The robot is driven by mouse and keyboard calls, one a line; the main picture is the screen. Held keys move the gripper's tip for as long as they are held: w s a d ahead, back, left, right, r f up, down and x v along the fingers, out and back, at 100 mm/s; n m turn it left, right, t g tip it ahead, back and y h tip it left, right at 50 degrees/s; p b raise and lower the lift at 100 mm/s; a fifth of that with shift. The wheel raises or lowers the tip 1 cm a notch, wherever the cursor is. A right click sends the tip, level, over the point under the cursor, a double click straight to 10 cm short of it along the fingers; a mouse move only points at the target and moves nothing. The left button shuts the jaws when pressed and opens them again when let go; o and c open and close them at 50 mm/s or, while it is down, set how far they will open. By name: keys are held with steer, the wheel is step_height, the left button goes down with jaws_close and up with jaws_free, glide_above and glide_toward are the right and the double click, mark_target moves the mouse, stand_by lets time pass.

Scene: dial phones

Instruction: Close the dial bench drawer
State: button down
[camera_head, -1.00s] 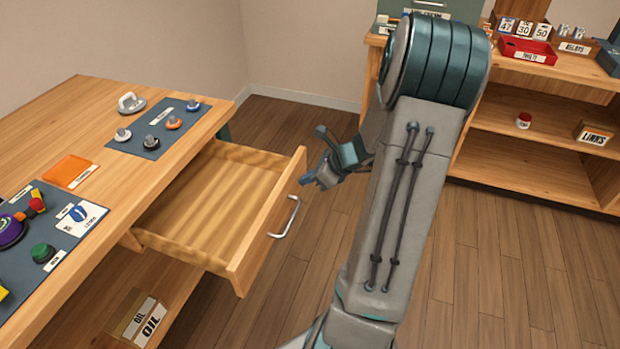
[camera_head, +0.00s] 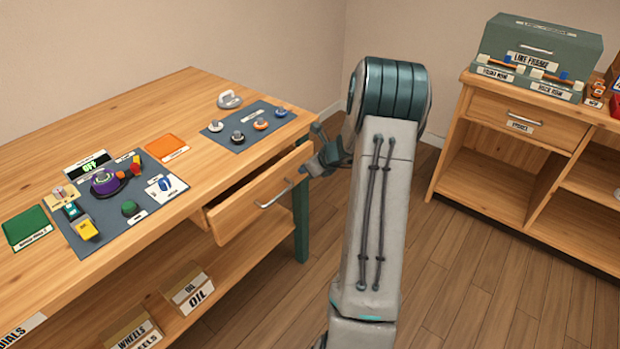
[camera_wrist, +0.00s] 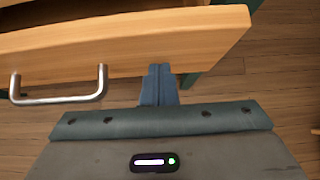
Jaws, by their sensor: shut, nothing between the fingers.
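The bench drawer (camera_head: 262,200) is partly open, its wooden front standing a short way out from the bench (camera_head: 120,110). Its metal handle (camera_head: 274,196) is on the front face. My gripper (camera_head: 312,168) is shut and empty at the drawer front's far end, right of the handle. In the wrist view my shut fingers (camera_wrist: 158,72) reach the lower edge of the drawer front (camera_wrist: 130,50), with the handle (camera_wrist: 58,98) to their left. I cannot tell for certain whether the fingertips touch the wood.
Dials and knobs lie on dark mats (camera_head: 247,127) on the bench top. A cabinet (camera_head: 520,130) with a green chest (camera_head: 540,55) stands at the right. The floor between (camera_head: 470,270) is clear.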

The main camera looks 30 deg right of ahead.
steer(key=w, duration=0.2)
steer(key=w+a+p, duration=0.1)
steer(key=w, duration=0.1)
steer(key=shift+w+a, duration=0.2)
steer(key=shift+w, duration=0.2)
steer(key=shift+w+a+r, duration=0.1)
steer(key=shift+w, duration=0.05)
steer(key=shift+w+a+r, duration=0.1)
steer(key=shift+s, duration=0.3)
glide_toward(299, 158)
steer(key=shift+s+d+f, duration=0.2)
steer(key=shift+s+f, duration=0.3)
steer(key=shift+f, duration=0.05)
steer(key=shift+s+d+f, duration=0.2)
steer(key=shift+s+f, duration=0.3)
steer(key=shift+f, duration=0.05)
